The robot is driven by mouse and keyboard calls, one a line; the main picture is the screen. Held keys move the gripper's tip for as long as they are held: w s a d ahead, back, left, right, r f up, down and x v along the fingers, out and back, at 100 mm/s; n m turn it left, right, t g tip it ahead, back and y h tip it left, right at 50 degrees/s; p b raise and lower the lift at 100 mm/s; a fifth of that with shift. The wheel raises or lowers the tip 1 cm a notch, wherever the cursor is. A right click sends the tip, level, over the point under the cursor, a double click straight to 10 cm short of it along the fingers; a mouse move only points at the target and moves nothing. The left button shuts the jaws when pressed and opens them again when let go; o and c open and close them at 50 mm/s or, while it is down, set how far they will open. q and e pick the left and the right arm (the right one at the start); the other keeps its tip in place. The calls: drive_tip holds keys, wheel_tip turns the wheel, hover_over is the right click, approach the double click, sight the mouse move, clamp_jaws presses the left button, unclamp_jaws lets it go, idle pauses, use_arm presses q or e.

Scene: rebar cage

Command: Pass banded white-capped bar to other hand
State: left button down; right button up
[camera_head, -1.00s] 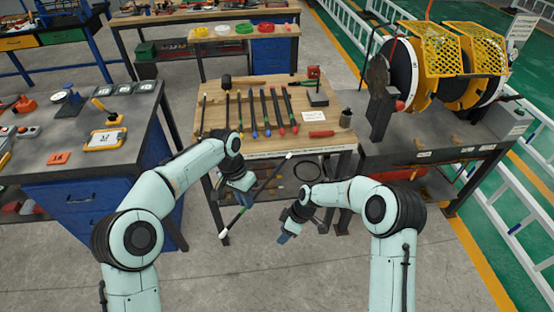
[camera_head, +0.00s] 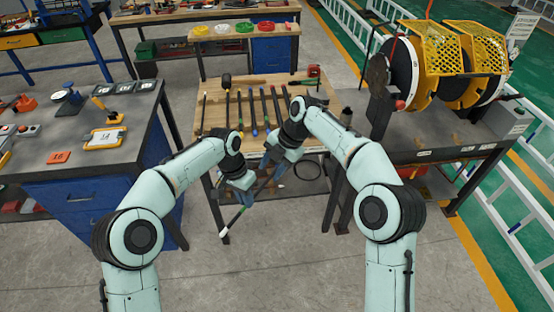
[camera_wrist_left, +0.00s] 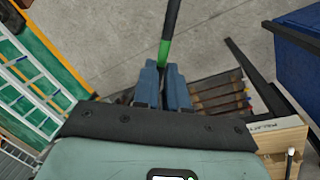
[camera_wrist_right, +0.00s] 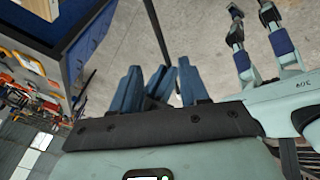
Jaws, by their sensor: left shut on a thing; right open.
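The banded bar (camera_head: 232,219) is dark with a green band and a white cap at its lower end, and slants up to the right. My left gripper (camera_head: 243,183) is shut on it partway along; in the left wrist view the bar (camera_wrist_left: 171,25) runs between the blue fingers (camera_wrist_left: 165,86) by the green band. My right gripper (camera_head: 275,158) is close to the bar's upper part, above and right of the left gripper. In the right wrist view its fingers (camera_wrist_right: 162,86) are apart, with the bar (camera_wrist_right: 157,28) reaching toward the gap. The upper end is hidden.
The wooden table (camera_head: 210,115) behind holds several coloured bars and a black mallet (camera_head: 227,80). A grey-topped bench (camera_head: 40,165) stands left. A bench with cable reels (camera_head: 400,75) stands right. The floor in front is clear.

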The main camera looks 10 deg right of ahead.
sight(262, 188)
drive_tip(key=x, duration=0.8)
drive_tip(key=shift+f, duration=0.15)
clamp_jaws()
use_arm(q)
drive_tip(key=c, duration=1.1)
unclamp_jaws()
